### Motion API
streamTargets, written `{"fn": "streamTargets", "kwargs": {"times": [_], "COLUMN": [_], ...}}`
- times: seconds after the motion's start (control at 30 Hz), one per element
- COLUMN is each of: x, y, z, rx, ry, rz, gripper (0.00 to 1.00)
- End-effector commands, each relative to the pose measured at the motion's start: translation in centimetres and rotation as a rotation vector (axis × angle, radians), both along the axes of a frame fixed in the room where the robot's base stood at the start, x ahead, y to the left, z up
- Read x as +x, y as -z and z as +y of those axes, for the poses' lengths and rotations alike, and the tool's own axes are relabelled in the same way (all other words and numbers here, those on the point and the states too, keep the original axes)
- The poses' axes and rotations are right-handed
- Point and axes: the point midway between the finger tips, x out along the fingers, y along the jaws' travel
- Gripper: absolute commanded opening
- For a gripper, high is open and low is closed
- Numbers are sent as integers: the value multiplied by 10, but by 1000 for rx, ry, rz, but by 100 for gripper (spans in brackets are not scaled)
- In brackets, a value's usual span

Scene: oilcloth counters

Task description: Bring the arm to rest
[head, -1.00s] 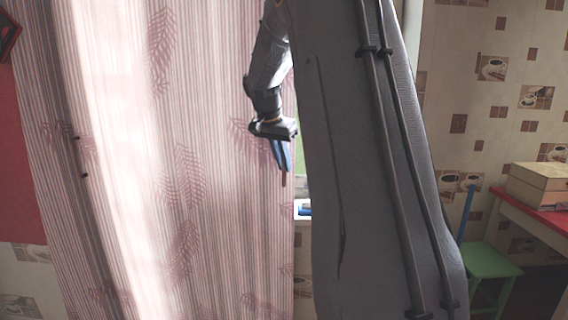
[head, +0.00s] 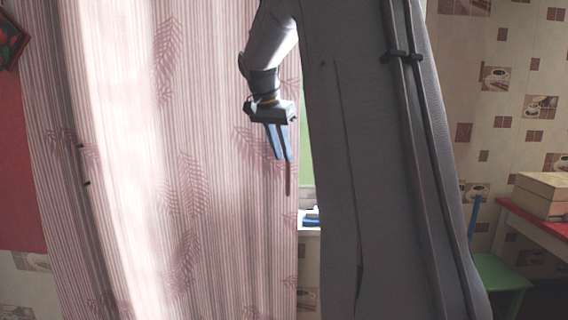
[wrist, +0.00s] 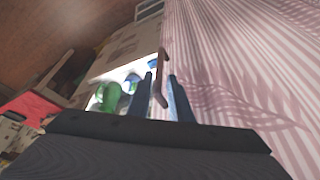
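My gripper (head: 286,158) hangs pointing down in front of the pink striped curtain in the head view, its blue fingers close together. A thin brown stick-like thing (head: 288,180) sticks out below the fingertips. In the wrist view, this brown thing (wrist: 164,66) lies between the two fingers (wrist: 161,80), and its upper end looks bent. The fingers appear shut on it. What it is cannot be told. My large grey arm link covers the middle of the head view.
The curtain (head: 215,150) hangs close behind my gripper. A window sill (head: 309,230) with a small blue thing shows beside it. At the right are a red-topped table (head: 540,219) with a box (head: 545,194) and a green stool (head: 500,270).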

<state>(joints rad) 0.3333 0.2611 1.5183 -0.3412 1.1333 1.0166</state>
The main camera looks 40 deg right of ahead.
Motion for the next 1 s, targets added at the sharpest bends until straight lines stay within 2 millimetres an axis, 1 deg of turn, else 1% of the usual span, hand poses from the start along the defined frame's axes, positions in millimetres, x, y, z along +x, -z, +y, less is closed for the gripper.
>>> {"fn": "streamTargets", "kwargs": {"times": [0.2,0.57,0.67,0.77,0.83,0.87,0.9,0.93,0.97,1.0], "x": [-1,-1,-1,-4,-9,-12,-19,-25,-32,-42], "y": [-4,-4,-1,15,36,48,66,80,94,113], "z": [2,2,5,20,41,52,70,84,98,117], "rx": [1,1,4,17,34,45,60,72,84,99], "ry": [0,0,-11,-69,-152,-197,-268,-325,-382,-455], "rz": [1,1,5,25,51,65,87,103,119,138], "gripper": [18,18,18,18,18,18,18,18,18,18]}}
